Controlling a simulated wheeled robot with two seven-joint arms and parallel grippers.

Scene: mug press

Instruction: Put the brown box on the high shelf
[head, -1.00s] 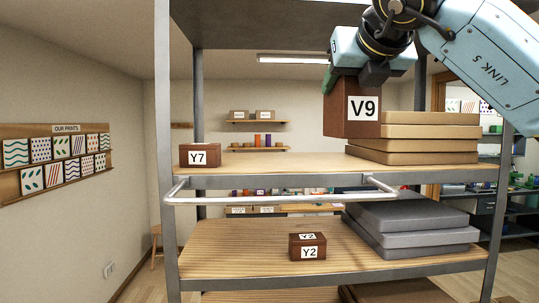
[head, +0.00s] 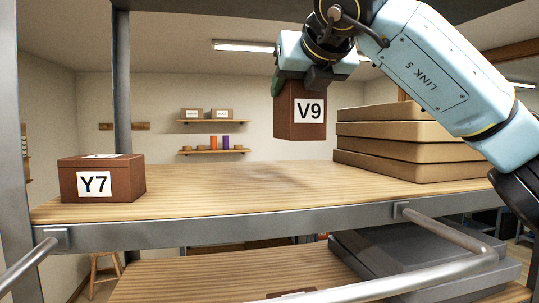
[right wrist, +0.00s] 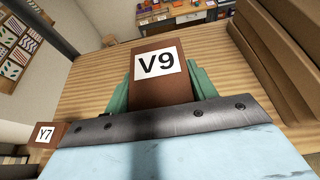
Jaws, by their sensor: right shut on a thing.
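The brown box marked V9 (head: 296,125) hangs upright above the high shelf (head: 230,190), between another brown box and a stack of flat boxes. My right gripper (head: 300,82) is shut on its upper part. In the right wrist view the V9 box (right wrist: 158,88) sits between the green fingers (right wrist: 160,90), with wooden shelf beyond it. A soft shadow lies on the shelf below it, and a gap shows between box and board. My left gripper is not in view.
A brown box marked Y7 (head: 100,180) stands at the shelf's left end. Flat tan boxes (head: 400,150) are stacked at the right. A metal rail (head: 450,240) runs along the front, lower down. The shelf's middle is bare. Grey flat boxes (head: 400,255) lie on the shelf below.

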